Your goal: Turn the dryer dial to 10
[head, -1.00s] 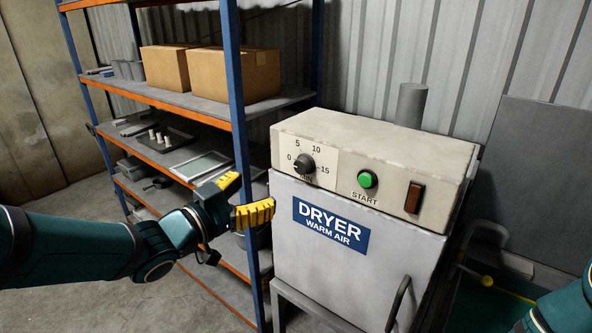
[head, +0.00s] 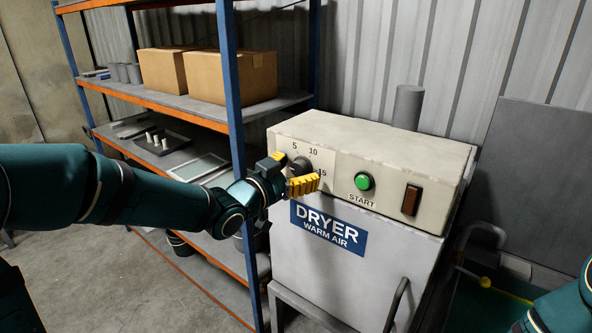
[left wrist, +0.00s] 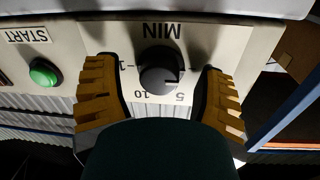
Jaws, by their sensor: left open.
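The dryer dial (head: 299,166) is a dark round knob on the cream control panel, with 5, 10 and 15 showing around it in the head view. My left gripper (head: 290,172) is at the panel with its yellow fingers open. In the left wrist view, upside down, the dial (left wrist: 160,73) sits between the open fingers of the left gripper (left wrist: 158,80), with a gap on each side. A pale mark on the knob seems to face right there, toward the 0 side; the 0 is hidden. My right gripper is out of view; only part of that arm shows at lower right.
The green START button (head: 364,181) and a brown switch (head: 412,198) are right of the dial. The dryer's door (head: 340,272) with its handle is below. A blue-and-orange shelf (head: 232,100) with cardboard boxes (head: 245,76) stands close on the left.

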